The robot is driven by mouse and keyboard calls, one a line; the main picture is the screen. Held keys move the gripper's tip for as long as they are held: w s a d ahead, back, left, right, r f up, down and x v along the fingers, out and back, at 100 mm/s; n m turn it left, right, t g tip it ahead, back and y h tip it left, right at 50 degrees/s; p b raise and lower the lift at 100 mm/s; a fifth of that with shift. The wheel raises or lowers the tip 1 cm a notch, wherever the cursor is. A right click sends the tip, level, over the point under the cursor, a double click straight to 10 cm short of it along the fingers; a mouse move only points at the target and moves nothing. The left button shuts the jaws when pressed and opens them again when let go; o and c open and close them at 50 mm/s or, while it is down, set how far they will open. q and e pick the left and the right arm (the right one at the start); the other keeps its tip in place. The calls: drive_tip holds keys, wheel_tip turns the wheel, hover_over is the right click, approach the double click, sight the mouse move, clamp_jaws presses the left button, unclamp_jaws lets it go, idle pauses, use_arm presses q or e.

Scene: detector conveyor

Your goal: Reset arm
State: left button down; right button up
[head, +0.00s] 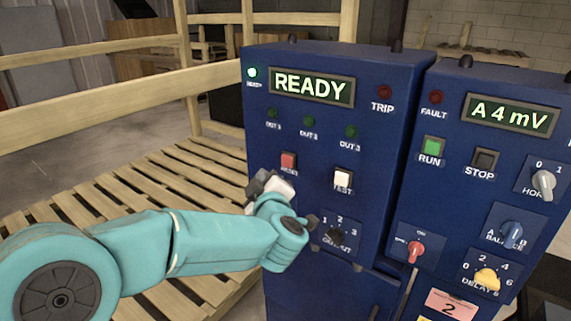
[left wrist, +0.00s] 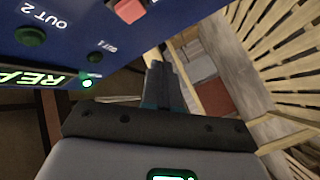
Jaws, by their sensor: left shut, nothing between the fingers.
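My teal left arm comes in from the left in the head view. Its gripper (head: 268,185) is at the left front edge of the blue detector cabinet (head: 385,95), just below the red reset button (head: 288,161). In the left wrist view the fingers (left wrist: 164,78) are together with nothing between them, beside the blue panel. The red button (left wrist: 130,10) shows there at the top edge. I cannot tell whether the gripper touches the cabinet. The wrist partly covers the output selector (head: 338,236). My right gripper is not in view.
The READY display (head: 312,88) and a green lamp (head: 252,72) are lit. A second blue cabinet (head: 460,150) with switches and knobs stands to the right. A wooden slatted platform (head: 185,185) and a rail (head: 120,100) lie left of the cabinet.

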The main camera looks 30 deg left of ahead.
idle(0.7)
use_arm(q)
drive_tip(key=s+d+f+m+g+h, duration=0.1)
drive_tip(key=d+f+m+g+h, duration=0.2)
drive_tip(key=f, duration=1.3)
drive_tip(key=d+f+m+h, duration=0.25)
drive_tip(key=f+m, duration=0.25)
drive_tip(key=f, duration=1)
drive_tip(key=s+d+f+m+g+h, duration=0.2)
drive_tip(key=s+d+f+h, duration=0.1)
drive_tip(key=s+d+f, duration=0.3)
drive_tip(key=s+d+f+m+g+h, duration=0.2)
drive_tip(key=s+d+f+h, duration=0.1)
drive_tip(key=s+f, duration=0.4)
drive_tip(key=s+d+f+m+g+h, duration=0.3)
drive_tip(key=s+d, duration=0.5)
drive_tip(key=s, duration=0.4)
drive_tip(key=f+m+g, duration=0.1)
drive_tip(key=g, duration=0.1)
drive_tip(key=shift+s+d+g+h, duration=0.15)
drive_tip(key=shift+s+g+h, duration=0.15)
drive_tip(key=shift+s+h, duration=0.1)
